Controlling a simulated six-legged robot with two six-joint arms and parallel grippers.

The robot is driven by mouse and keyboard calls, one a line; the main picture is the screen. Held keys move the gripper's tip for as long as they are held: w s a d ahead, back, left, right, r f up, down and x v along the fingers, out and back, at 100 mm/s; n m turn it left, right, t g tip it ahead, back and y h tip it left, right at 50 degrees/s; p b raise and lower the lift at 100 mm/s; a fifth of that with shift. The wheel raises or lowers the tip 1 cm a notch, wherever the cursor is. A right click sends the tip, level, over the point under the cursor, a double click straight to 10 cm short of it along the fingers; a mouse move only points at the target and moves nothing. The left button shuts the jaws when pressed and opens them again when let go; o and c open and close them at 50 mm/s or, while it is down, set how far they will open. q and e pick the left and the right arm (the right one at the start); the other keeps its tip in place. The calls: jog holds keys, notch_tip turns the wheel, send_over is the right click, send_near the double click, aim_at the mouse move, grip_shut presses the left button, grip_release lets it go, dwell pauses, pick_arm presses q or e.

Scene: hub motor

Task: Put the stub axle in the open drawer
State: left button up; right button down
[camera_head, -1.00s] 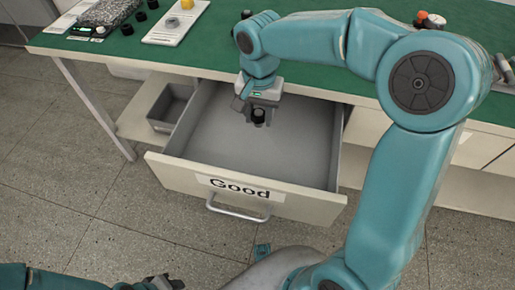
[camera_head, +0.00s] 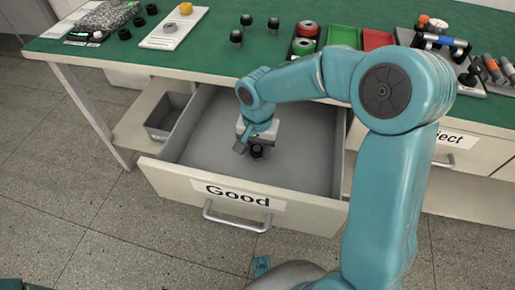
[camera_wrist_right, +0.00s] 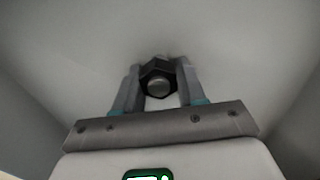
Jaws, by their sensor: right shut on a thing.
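The open drawer (camera_head: 300,172) is labelled "Good" and sticks out from under the green-topped bench. My right gripper (camera_head: 256,149) is inside the drawer's outline, low over its grey floor. It is shut on the dark stub axle (camera_head: 257,152). In the right wrist view the stub axle (camera_wrist_right: 158,82) shows its round grey end and dark hexagonal part between the two fingers of my right gripper (camera_wrist_right: 160,85). Whether the axle touches the drawer floor I cannot tell. My left gripper is not in view; only a bit of my left arm shows at the bottom left.
The drawer walls and front panel (camera_head: 238,202) surround the gripper. A grey bin (camera_head: 168,117) sits on the shelf left of the drawer. The drawer floor is otherwise clear.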

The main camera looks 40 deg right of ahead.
aim_at(257, 146)
jog(key=shift+f, duration=0.2)
jog(key=c, duration=0.7)
grip_release()
jog(key=shift+o, duration=0.2)
jog(key=shift+r, duration=0.6)
notch_tip(257, 146, up, 11)
jog(key=p, duration=0.3)
jog(key=shift+r+p, duration=0.15)
jog(key=shift+p, duration=0.2)
